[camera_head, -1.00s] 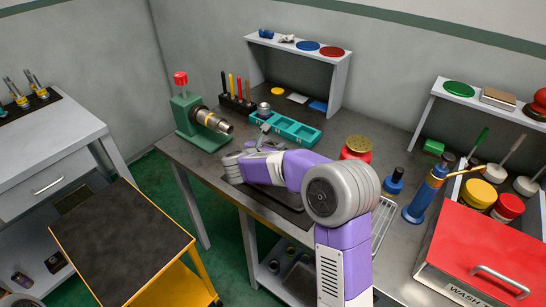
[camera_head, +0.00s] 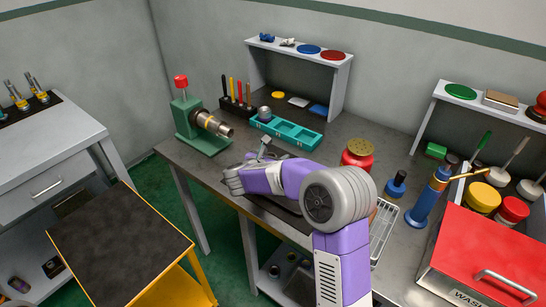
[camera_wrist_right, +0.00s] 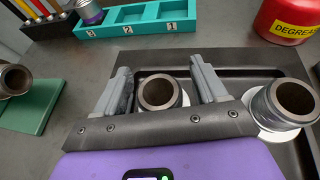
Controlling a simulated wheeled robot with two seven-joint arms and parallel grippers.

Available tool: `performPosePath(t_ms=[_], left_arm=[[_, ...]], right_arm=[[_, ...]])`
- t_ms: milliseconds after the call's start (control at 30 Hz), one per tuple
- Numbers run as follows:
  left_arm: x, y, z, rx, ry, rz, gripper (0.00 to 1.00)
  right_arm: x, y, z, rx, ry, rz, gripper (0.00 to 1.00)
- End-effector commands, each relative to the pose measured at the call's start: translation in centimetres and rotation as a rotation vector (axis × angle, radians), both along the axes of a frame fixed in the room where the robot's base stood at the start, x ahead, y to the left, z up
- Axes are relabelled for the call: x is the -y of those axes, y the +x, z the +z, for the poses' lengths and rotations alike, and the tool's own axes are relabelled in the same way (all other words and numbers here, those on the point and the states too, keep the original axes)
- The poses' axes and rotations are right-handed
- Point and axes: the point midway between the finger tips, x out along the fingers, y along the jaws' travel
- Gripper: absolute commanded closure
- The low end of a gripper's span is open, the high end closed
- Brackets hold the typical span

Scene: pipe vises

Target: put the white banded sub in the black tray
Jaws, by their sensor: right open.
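My right gripper (camera_head: 240,176) is low over the bench in the head view. In the right wrist view its open fingers (camera_wrist_right: 161,82) stand on either side of a grey metal sub (camera_wrist_right: 158,92), which shows its hollow top and a trace of white at its side. A second upright sub (camera_wrist_right: 287,104) with a white band low on it stands to the right, outside the fingers. Both appear to be on the black tray (camera_wrist_right: 222,60), whose rim shows behind them. In the head view my arm covers most of this tray and hides the subs. My left gripper is not in view.
A green vise (camera_head: 196,125) holding a pipe piece stands left of my gripper. A teal numbered tray (camera_head: 288,131) lies behind it. A red degreaser can (camera_head: 358,155) stands to the right, near a red wash box (camera_head: 490,255). A yellow cart (camera_head: 120,245) stands front left.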

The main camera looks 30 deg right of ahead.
Motion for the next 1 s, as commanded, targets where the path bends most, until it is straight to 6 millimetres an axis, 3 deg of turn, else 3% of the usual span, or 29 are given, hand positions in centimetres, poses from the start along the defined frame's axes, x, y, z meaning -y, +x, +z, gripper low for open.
performPosePath(t_ms=[200,700,1000], left_arm=[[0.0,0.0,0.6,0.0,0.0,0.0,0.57],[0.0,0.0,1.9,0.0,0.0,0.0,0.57],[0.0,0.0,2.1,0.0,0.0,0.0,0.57]], right_arm=[[-0.2,-0.1,0.5,0.0,0.0,0.001,0.29],[-7.9,-5.1,4.2,0.001,0.001,0.003,0.29],[-9.3,-6.2,4.9,0.0,0.0,0.0,0.29]])
